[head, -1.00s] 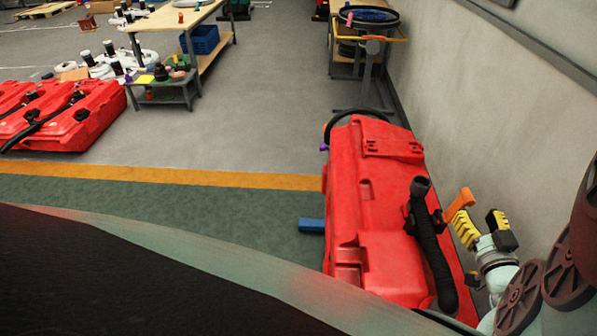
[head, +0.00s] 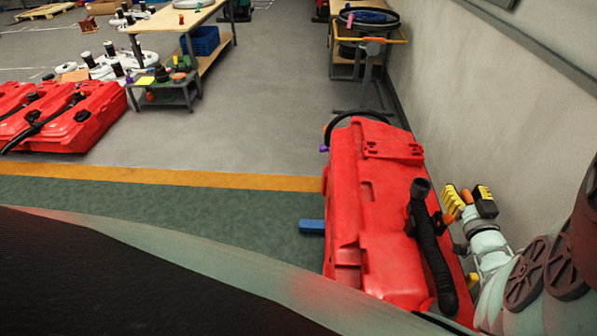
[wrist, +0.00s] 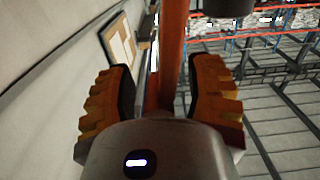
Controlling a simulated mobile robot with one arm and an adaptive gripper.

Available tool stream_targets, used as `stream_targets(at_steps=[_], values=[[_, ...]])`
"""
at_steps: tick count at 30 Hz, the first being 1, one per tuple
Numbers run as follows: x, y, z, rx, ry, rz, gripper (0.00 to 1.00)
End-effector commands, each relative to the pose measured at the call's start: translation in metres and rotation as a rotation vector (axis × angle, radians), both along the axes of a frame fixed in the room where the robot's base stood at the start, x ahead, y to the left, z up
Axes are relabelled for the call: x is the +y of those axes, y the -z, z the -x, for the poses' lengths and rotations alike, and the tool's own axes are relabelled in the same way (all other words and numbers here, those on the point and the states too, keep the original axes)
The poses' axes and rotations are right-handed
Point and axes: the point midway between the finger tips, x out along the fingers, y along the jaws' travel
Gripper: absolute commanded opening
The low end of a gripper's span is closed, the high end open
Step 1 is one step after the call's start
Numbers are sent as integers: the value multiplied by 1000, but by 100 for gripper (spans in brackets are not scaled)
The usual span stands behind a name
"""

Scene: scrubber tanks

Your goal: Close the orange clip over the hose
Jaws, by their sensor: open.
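The red tank (head: 350,190) stands at the right in the head view, with the black hose (head: 432,255) running along its top. The orange clip (head: 466,196) stands up at the tank's right side, beside the hose, not lying over it. Only a small part of it shows behind my gripper (head: 467,198). My gripper is open, with yellow fingers on either side of the clip. In the wrist view the clip is an upright orange bar (wrist: 172,60) between the fingers (wrist: 165,85), nearer the right one. A gap shows at the left finger. Where the clip meets the tank is hidden.
A grey wall (head: 470,90) runs close along the right of the tank. A blue block (head: 312,226) is at the tank's left. Other red tanks (head: 70,120) and a workbench (head: 180,18) stand farther left. The floor between is clear.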

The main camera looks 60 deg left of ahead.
Motion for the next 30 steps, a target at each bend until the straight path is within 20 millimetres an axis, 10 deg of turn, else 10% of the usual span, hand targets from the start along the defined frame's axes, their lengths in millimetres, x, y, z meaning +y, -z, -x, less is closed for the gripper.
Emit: stream_targets(at_steps=[3, 19, 30], values=[[-1, 0, 0, 0, 2, 0, 56], [-1, -1, -1, -1, 2, -1, 2], [-1, 0, -1, -2, 2, 0, 0]])
